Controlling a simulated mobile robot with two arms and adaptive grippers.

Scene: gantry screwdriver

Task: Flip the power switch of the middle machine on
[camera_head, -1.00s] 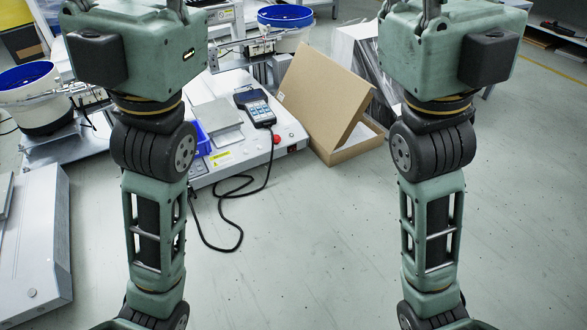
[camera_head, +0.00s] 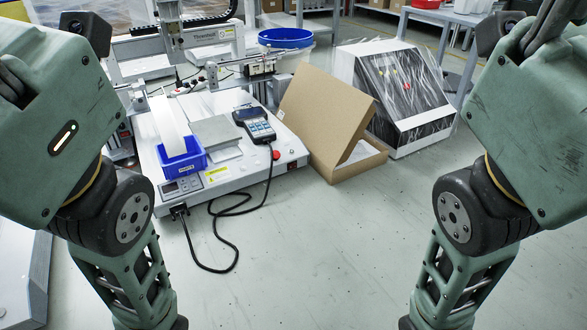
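A white machine (camera_head: 236,180) with a flat base stands in the middle, between my arms. On its front face near the right corner is a small dark, reddish switch (camera_head: 293,166); its position is too small to tell. A red round button (camera_head: 276,155) sits just left of and above the switch. A handheld pendant (camera_head: 257,127) rests on top, with a black cable running to the floor. Only green links of my two arms show, at the left and right edges. Neither gripper is in view.
A blue bin (camera_head: 182,162) sits on the machine's left front. An open cardboard box (camera_head: 318,115) stands close to its right side. A wrapped black and white console (camera_head: 415,100) stands behind the box. The floor (camera_head: 330,255) in front is clear except for the cable.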

